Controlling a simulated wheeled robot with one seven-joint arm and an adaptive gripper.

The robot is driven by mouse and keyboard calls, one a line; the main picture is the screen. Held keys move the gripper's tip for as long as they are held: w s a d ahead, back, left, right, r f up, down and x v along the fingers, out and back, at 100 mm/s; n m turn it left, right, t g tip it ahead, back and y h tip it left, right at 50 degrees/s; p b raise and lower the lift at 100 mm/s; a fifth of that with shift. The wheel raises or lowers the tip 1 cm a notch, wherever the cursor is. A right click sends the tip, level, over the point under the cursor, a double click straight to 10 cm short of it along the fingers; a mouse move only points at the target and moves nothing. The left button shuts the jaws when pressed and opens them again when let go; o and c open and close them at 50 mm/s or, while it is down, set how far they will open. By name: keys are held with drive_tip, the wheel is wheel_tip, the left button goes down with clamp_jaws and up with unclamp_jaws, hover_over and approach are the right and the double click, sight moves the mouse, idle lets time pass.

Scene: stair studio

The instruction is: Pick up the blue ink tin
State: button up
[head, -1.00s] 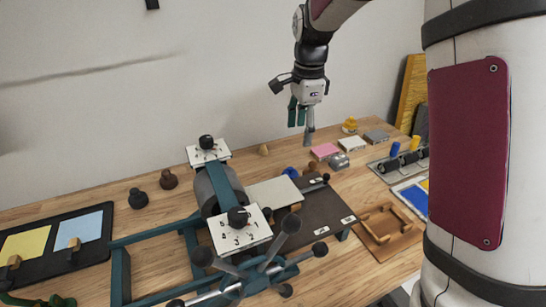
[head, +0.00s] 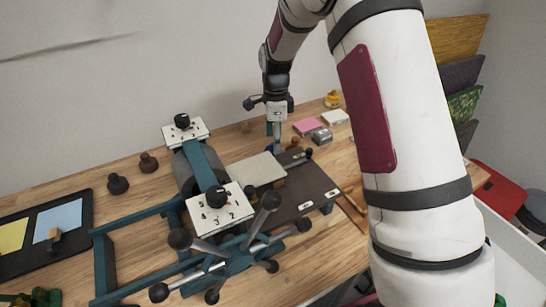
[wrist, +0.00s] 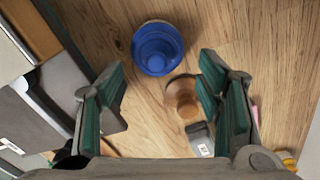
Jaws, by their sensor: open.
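The blue ink tin (wrist: 157,48) is round and stands on the wooden table. In the wrist view it lies at the top centre, beyond my fingertips and apart from them. In the head view only a bit of the tin (head: 270,149) shows, mostly hidden by my gripper (head: 275,134). My gripper also shows in the wrist view (wrist: 162,98), with its green-padded fingers spread apart and nothing between them but table and part of a brown knob.
A brown wooden knob (wrist: 183,97) stands close to my right finger in the wrist view, with a small grey block (wrist: 201,138) near it. The press (head: 195,165) with its dark bed (head: 303,190) is left and in front. Pink (head: 306,125) and white pads (head: 335,117) lie to the right.

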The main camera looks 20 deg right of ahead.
wheel_tip(320, 180, down, 5)
drive_tip(key=shift+s+a+p, duration=0.15)
drive_tip(key=shift+p, duration=0.25)
drive_tip(key=c, duration=1.2)
